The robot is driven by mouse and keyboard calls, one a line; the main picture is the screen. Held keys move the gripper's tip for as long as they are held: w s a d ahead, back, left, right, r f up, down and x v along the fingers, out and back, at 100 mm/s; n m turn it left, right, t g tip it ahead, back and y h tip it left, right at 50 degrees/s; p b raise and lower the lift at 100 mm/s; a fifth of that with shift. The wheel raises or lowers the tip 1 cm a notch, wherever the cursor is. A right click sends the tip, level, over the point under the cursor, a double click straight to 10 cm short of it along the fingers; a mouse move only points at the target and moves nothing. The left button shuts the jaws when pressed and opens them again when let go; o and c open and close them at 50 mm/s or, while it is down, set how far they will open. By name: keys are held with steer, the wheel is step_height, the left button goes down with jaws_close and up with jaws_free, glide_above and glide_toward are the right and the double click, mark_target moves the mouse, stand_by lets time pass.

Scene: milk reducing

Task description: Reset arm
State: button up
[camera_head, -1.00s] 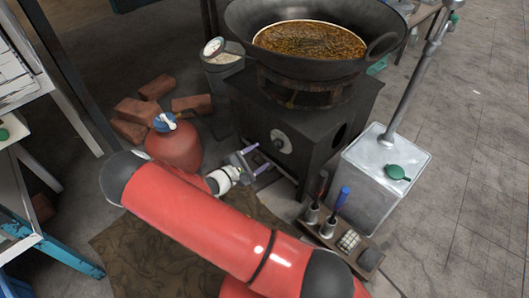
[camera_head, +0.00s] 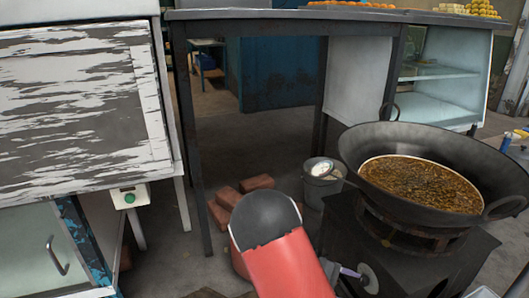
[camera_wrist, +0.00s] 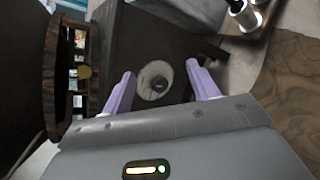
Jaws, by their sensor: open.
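My red arm reaches up from the bottom of the head view, and only a small part of my gripper (camera_head: 347,271) shows past it, close to the round stove knob (camera_head: 370,278). In the wrist view my gripper (camera_wrist: 161,74) has its two lavender fingers wide apart with nothing between them. The knob (camera_wrist: 156,82) on the dark stove front shows beyond and between the fingers. I cannot tell the exact gap between fingers and stove.
A large wok (camera_head: 505,170) with brown liquid sits on the dark stove (camera_head: 470,262). Bricks (camera_head: 228,196) and a bucket (camera_head: 322,190) stand on the floor. A peeling white cabinet (camera_head: 85,115) is at left. A brown mat (camera_wrist: 285,95) lies right in the wrist view.

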steer(key=s+a+r+m+t+y+p, duration=0.1)
steer(key=s+r+y, duration=0.3)
steer(key=r, duration=0.5)
steer(key=s+a+r+m+t+y+p, duration=0.1)
steer(key=s+a+r+m+y, duration=0.3)
steer(key=s+r, duration=0.5)
steer(key=s+a+r+m+t+y+p, duration=0.1)
steer(key=s+a+r+m+t+y, duration=0.1)
steer(key=s+r, duration=0.4)
step_height(320, 180, up, 4)
steer(key=a+t+y, duration=0.1)
steer(key=y, duration=0.1)
steer(key=shift+s+r+m+t+y, duration=0.15)
steer(key=shift+r+m+t+y, duration=0.15)
steer(key=shift+m, duration=0.1)
